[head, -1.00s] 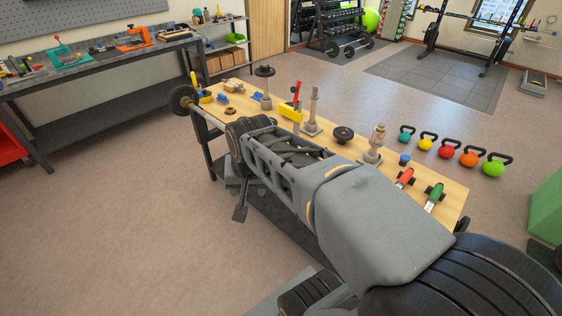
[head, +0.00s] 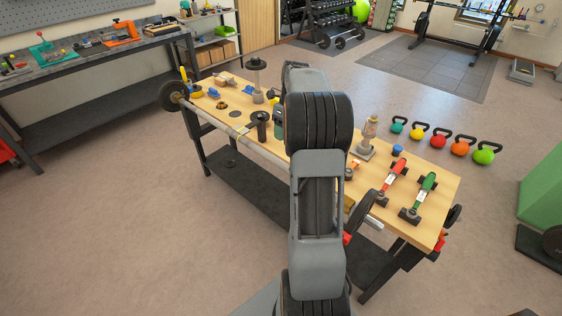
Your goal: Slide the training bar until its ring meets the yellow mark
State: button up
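A long grey bar (head: 222,124), which looks like the training bar, runs along the front edge of the wooden-topped table (head: 432,226). A dark round plate (head: 173,95) is at its left end, and another dark plate (head: 361,213) shows near its right part. My arm crosses in front of the bar's middle and hides a stretch of it. I cannot clearly make out the bar's ring or the yellow mark. My gripper is hidden behind my own arm links, so its fingers and any contact with the bar do not show.
On the table stand a post with a disc (head: 256,80), a lantern-like post (head: 366,137), a red-handled tool (head: 390,182) and a green-handled tool (head: 417,198). Several kettlebells, among them a green one (head: 484,154), line the floor behind.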

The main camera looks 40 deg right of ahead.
aim_at(281, 161)
jog(key=f, duration=0.4)
jog(key=a+f, duration=0.1)
jog(key=f, duration=0.3)
jog(key=a+f, duration=0.1)
jog(key=f, duration=0.2)
jog(key=shift+s+a+f, duration=0.2)
jog(key=shift+f, duration=0.2)
grip_shut()
